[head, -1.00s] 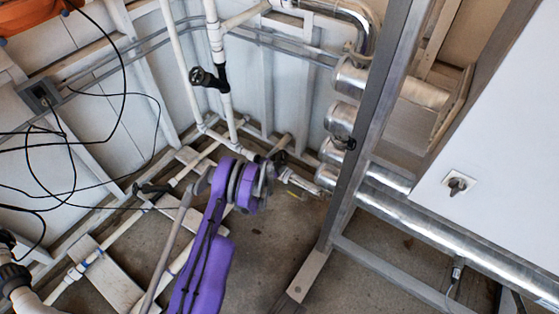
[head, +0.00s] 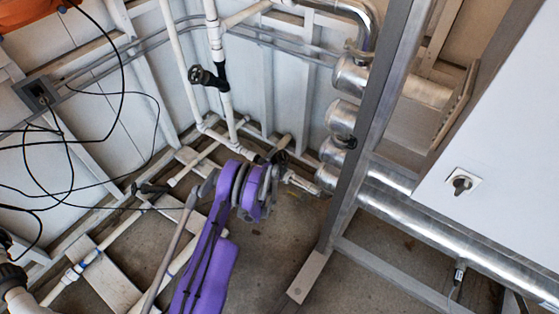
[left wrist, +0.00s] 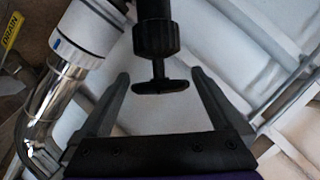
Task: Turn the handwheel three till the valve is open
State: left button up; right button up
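In the left wrist view, my left gripper (left wrist: 160,78) is open, with one dark finger on each side of a black T-shaped valve handle (left wrist: 162,87). The handle sits on a black stem beside a white pipe. I see a gap between the handle and each finger; depth is hard to judge. In the head view, my purple left arm reaches the low pipework, and the gripper (head: 267,182) is partly hidden by its wrist. Another black handwheel (head: 205,77) is on the upright white pipe. No number shows on either handle. My right gripper is not in view.
A white pipe with a chrome elbow (left wrist: 40,125) and a yellow DRAIN tag (left wrist: 11,32) lies left of the fingers. A grey steel post (head: 370,130) and shiny cylinders (head: 348,75) stand right of my arm. Black cables (head: 70,170) hang at the left.

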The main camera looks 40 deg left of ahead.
pick_arm(q)
jog(key=p+v, duration=0.3)
jog(key=v, duration=0.8)
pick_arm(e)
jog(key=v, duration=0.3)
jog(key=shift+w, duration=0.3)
pick_arm(q)
jog(key=shift+w+f, duration=0.1)
